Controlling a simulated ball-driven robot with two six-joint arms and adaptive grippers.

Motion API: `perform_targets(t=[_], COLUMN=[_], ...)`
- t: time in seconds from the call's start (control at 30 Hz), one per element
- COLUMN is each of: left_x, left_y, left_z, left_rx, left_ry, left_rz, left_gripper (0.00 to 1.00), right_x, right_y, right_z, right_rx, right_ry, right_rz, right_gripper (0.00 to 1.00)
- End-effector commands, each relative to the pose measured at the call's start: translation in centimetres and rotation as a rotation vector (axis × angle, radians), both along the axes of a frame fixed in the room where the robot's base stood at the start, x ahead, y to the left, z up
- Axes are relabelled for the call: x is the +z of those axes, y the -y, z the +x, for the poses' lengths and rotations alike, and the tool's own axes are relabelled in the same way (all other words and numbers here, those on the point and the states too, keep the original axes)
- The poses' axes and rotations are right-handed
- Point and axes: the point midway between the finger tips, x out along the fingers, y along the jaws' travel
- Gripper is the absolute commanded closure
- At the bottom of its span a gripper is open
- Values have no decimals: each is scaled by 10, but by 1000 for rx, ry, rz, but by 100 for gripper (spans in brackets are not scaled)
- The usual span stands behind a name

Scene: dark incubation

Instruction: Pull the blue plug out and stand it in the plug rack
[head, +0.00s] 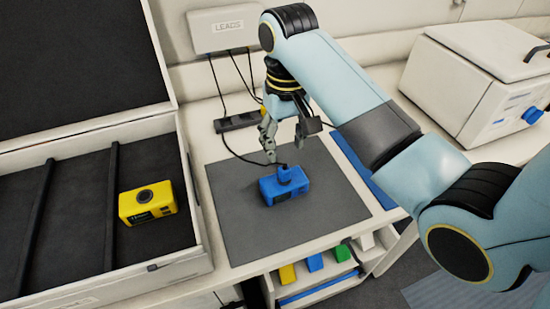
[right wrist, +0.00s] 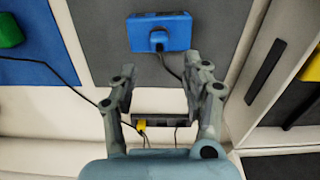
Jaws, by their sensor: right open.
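The blue plug (head: 289,174) sits on top of a blue device (head: 272,193) on the grey mat; a dark cable runs from it. In the right wrist view the plug (right wrist: 158,38) is on the face of the blue device (right wrist: 142,27), ahead of my fingertips. My right gripper (head: 287,152) is open and empty, close to the plug on its far side and apart from it. A dark slotted strip, seemingly the plug rack (head: 236,122), lies behind the mat; a yellow plug (right wrist: 141,125) shows at it in the right wrist view. My left gripper is out of view.
A white box marked LEADS (head: 226,31) hangs behind, with cables running down. An open case with a yellow device (head: 147,203) stands left. A white lidded box (head: 462,85) stands right. Coloured blocks sit on a shelf below. The grey mat (head: 245,235) is clear in front.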

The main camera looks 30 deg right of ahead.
Motion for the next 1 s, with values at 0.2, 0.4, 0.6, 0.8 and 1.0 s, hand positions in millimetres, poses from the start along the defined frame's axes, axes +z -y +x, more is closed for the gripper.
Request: perform_targets(t=[0.2, 0.4, 0.6, 0.8, 1.0], left_x=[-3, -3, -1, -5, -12], left_y=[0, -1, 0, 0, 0], left_z=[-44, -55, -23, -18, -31], left_rx=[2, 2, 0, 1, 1], left_ry=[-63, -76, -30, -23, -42], left_rz=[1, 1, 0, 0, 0], left_gripper=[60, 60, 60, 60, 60], right_x=[0, -7, -32, -62, -83], right_y=[0, 0, 0, 0, 0], right_z=[0, 0, -1, -1, -1], right_rx=[0, 0, 0, 0, 0], right_ry=[0, -1, -3, -1, -1], right_rz=[0, 0, 1, 1, 0], right_gripper=[52, 52, 52, 52, 52])
